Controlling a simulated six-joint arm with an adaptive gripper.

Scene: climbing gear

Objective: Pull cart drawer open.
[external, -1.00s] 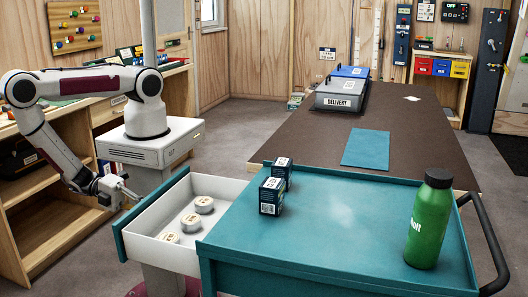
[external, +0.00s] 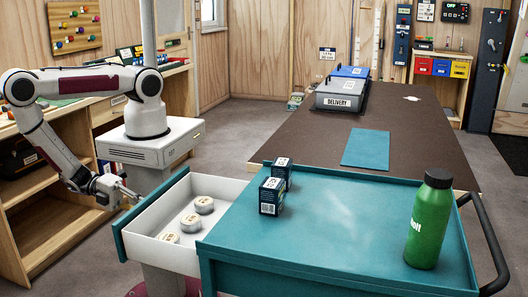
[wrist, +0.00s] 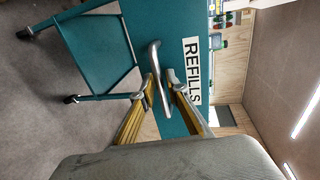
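The teal cart (external: 330,215) stands in the front of the external view. Its drawer (external: 187,240), white inside with a teal front, is pulled well out to the left. Several round white tins (external: 191,221) lie in it. My gripper (external: 132,194) is at the outer side of the drawer front. In the wrist view, the metal bar handle (wrist: 158,72) on the teal front labelled REFILLS (wrist: 191,70) passes between the fingertips of my gripper (wrist: 162,80). The fingers are apart, one on each side of the bar, with a small gap visible beside it.
Two dark boxes (external: 271,195) and a green bottle (external: 428,220) stand on the cart top. A brown table (external: 390,125) with a grey delivery case (external: 340,95) lies behind. Wooden shelves (external: 45,225) stand close to my arm on the left.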

